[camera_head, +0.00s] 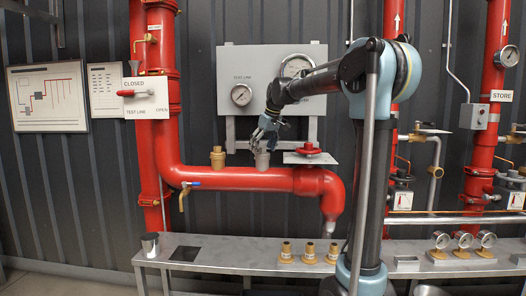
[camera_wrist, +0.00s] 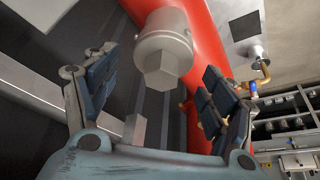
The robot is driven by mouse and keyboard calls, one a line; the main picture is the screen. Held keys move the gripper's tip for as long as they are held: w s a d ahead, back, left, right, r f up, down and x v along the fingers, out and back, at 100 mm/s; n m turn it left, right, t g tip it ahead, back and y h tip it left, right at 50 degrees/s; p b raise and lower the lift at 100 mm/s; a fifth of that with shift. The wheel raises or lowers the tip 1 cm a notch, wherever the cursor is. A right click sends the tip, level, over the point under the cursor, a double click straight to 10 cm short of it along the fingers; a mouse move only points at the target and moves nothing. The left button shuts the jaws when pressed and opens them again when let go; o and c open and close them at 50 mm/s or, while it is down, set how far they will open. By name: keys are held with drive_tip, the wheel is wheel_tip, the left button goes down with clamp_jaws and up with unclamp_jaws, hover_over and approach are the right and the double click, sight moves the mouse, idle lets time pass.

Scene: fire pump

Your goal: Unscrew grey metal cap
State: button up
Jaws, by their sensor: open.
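The grey metal cap (camera_head: 262,159) sits on top of the horizontal red pipe (camera_head: 230,178), right of a brass cap. My gripper (camera_head: 268,132) is directly above it, pointing down. In the wrist view the cap (camera_wrist: 165,48) shows a round body with a square head that points toward my gripper. My gripper's fingers (camera_wrist: 150,95) are spread wide, one on each side of the cap, with clear gaps and nothing held. I cannot tell whether the fingertips reach down beside the cap's body.
A brass cap (camera_head: 218,158) stands on the pipe to the left. A red handwheel (camera_head: 308,149) on a plate is close on the right. A gauge panel (camera_head: 262,90) is behind. The metal bench (camera_head: 220,262) below holds a grey cup (camera_head: 151,245) and brass fittings (camera_head: 309,253).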

drive_tip(key=shift+w+a+f, duration=0.1)
drive_tip(key=shift+f, duration=0.25)
drive_tip(key=c, duration=1.2)
drive_tip(key=n+y, duration=0.1)
drive_tip(key=n, duration=0.2)
drive_tip(key=shift+g, duration=0.4)
drive_tip(key=shift+c, duration=0.2)
drive_tip(key=n+g, duration=0.1)
drive_tip(key=n, duration=0.2)
drive_tip(key=shift+n, duration=0.4)
drive_tip(key=shift+n+g, duration=0.3)
drive_tip(key=shift+n, duration=0.1)
drive_tip(key=n+g, duration=0.2)
drive_tip(key=n, duration=0.3)
